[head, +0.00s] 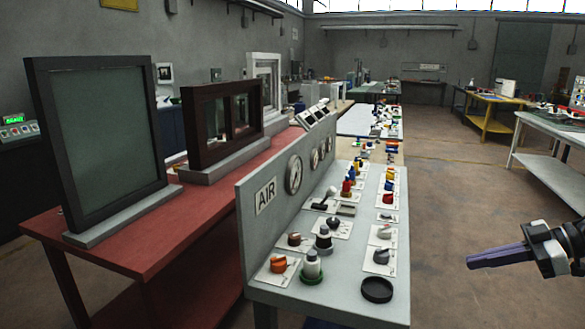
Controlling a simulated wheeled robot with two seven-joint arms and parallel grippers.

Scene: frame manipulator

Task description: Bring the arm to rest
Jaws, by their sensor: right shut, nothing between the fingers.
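My right gripper (470,262) is at the lower right of the head view. Its fingers are shut with nothing between them and point left, toward the grey panel table (345,290). It is in the air over the floor, apart from the table's right edge. The black wrist part behind it runs out of the picture at the right. My left gripper is not in view.
The grey table carries several knobs and valves, a black ring (377,290) and an upright AIR gauge panel (262,235). A red table (130,235) with framed panes stands at the left. A white table (560,130) is at the right. Open floor (450,190) lies between.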

